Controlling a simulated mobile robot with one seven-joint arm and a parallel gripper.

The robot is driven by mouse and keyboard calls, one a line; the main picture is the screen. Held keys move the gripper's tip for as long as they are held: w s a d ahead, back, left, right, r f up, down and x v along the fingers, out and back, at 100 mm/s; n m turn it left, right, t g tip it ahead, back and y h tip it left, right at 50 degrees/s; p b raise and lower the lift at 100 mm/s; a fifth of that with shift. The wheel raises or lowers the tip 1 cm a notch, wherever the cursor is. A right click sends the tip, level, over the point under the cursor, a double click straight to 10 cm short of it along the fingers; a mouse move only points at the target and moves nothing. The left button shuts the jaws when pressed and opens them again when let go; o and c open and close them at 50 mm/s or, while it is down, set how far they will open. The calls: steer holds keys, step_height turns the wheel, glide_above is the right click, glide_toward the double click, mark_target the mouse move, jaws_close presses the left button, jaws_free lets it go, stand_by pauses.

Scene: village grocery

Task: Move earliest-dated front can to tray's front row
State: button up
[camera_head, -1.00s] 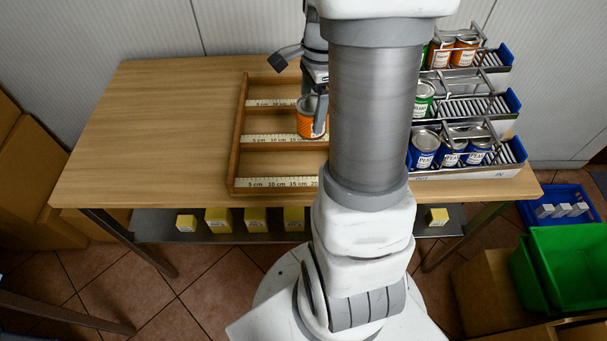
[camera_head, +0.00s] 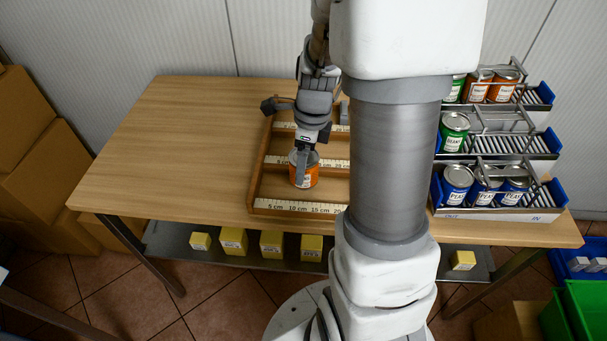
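An orange can (camera_head: 304,177) with a white label and metal lid is upright at the left part of the wooden tray (camera_head: 256,180), over the space between the middle and front ruler strips. My gripper (camera_head: 304,163) reaches down from above with its fingers at the can's top and appears shut on it. I cannot tell whether the can touches the tray floor. In the rack at the right stand blue cans (camera_head: 457,184) in the front lane, a green can (camera_head: 454,131) in the middle lane and orange cans (camera_head: 502,86) in the back lane. Dates are too small to read.
My arm hides the tray's right part. The wooden table (camera_head: 180,150) is clear left of the tray. Yellow boxes (camera_head: 233,241) stand on the shelf below. Green crates (camera_head: 585,310) stand on the floor at the lower right.

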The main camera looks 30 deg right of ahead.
steer(key=shift+w+a+f+b, duration=0.1)
steer(key=shift+f+b, duration=0.5)
steer(key=shift+f, duration=1.4)
steer(key=shift+f, duration=0.1)
steer(key=shift+f, duration=0.15)
steer(key=o, duration=1.4)
steer(key=shift+o, duration=0.2)
